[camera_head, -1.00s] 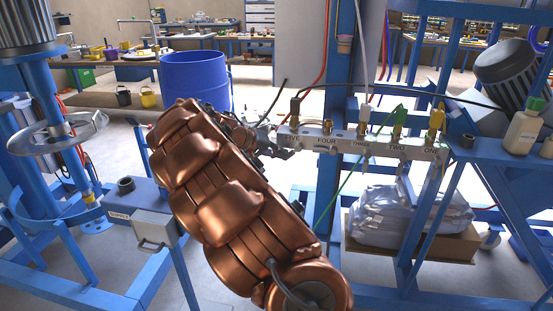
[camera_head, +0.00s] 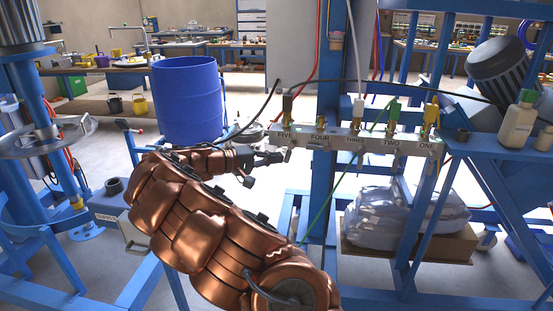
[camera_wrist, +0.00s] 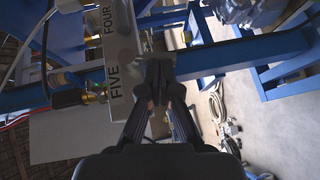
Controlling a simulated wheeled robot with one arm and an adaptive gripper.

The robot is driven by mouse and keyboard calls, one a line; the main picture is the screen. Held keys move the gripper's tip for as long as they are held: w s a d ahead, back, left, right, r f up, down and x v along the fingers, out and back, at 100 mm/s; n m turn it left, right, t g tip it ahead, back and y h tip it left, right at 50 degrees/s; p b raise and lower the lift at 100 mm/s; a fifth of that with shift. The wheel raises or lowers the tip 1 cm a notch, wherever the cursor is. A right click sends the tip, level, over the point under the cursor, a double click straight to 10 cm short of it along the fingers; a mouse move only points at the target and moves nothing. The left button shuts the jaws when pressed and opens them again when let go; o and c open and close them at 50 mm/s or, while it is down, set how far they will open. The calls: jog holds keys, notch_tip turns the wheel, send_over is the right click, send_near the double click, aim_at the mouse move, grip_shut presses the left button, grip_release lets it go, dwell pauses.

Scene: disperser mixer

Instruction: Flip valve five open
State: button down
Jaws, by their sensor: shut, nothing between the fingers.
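A pale manifold bar (camera_head: 345,140) on the blue frame carries valves labelled FIVE, FOUR, THREE, TWO and ONE from left to right. Valve five (camera_head: 287,108) is at the left end, with a dark fitting and a black hose on top. The wrist view shows the FIVE label and a brass fitting (camera_wrist: 68,97) beside it. My gripper (camera_head: 280,157) is shut and empty, just below the left end of the bar. In the wrist view my gripper (camera_wrist: 158,78) has its fingers together beside the FIVE label. I cannot tell whether they touch the bar, or how valve five's handle stands.
A blue drum (camera_head: 188,100) stands behind my arm. A black hose arcs over the bar, and a green hose hangs below it. Plastic-wrapped bags (camera_head: 405,215) lie in a carton under the frame. A white bottle (camera_head: 519,120) stands on the blue ledge at right.

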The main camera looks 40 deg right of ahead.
jog(key=v, duration=1.3)
jog(key=shift+r, duration=0.4)
jog(key=shift+s, duration=0.15)
